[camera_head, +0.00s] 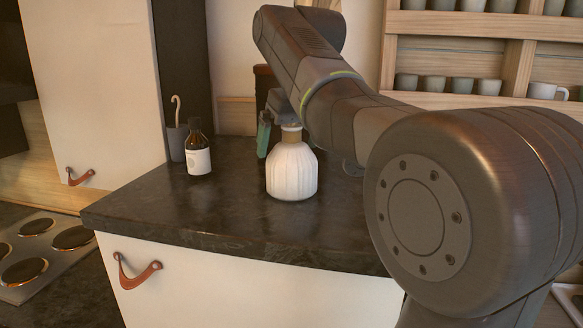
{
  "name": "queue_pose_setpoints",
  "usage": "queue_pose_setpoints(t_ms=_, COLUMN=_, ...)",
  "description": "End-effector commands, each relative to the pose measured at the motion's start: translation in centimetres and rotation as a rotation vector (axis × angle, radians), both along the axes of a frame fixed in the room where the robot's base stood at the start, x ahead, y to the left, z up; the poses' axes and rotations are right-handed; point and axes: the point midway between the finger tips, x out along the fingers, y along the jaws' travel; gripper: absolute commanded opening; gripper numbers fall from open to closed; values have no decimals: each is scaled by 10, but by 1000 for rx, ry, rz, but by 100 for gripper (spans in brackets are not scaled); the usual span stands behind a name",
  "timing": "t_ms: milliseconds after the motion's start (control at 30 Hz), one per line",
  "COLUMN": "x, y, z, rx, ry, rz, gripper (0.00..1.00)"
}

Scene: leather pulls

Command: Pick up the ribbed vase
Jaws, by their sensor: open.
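The ribbed vase (292,171) is white with vertical ribs, a rounded body and a tan band at its neck. It stands upright on the dark countertop (230,225), near the middle of the head view. My gripper (277,135) is at the vase's neck, with one greenish finger just left of it. The other finger is not clear, hidden by the vase or my arm. The gripper is open, and I cannot tell whether it touches the vase. My arm reaches in from the right and covers the counter behind and right of the vase.
A brown bottle (197,150) with a white label stands left of the vase, beside a grey cup (177,142) holding a hooked stick. A dark brown container (264,85) stands behind. Shelves with cups are at upper right. The counter's front left is clear.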

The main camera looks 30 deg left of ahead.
Motion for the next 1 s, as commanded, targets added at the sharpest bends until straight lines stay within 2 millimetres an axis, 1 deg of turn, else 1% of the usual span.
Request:
queue_pose_setpoints(t_ms=33, x=1, y=2, z=-5, rx=-2, ry=1, rz=0, gripper=100)
queue_pose_setpoints(t_ms=133, x=2, y=4, z=-12, rx=-1, ry=0, rz=0, gripper=100)
queue_pose_setpoints(t_ms=367, x=3, y=5, z=-13, rx=1, ry=0, rz=0, gripper=100)
queue_pose_setpoints(t_ms=467, x=3, y=5, z=-13, rx=0, ry=0, rz=0, gripper=82)
queue_pose_setpoints(t_ms=500, x=3, y=5, z=-13, rx=0, ry=0, rz=0, gripper=74)
queue_pose_setpoints(t_ms=567, x=3, y=4, z=-13, rx=0, ry=0, rz=0, gripper=63)
queue_pose_setpoints(t_ms=600, x=3, y=4, z=-13, rx=0, ry=0, rz=0, gripper=55)
queue_pose_setpoints(t_ms=633, x=3, y=4, z=-12, rx=1, ry=-2, rz=0, gripper=52)
queue_pose_setpoints(t_ms=867, x=3, y=4, z=-12, rx=1, ry=-2, rz=0, gripper=52)
queue_pose_setpoints(t_ms=1000, x=3, y=5, z=-8, rx=2, ry=-2, rz=0, gripper=52)
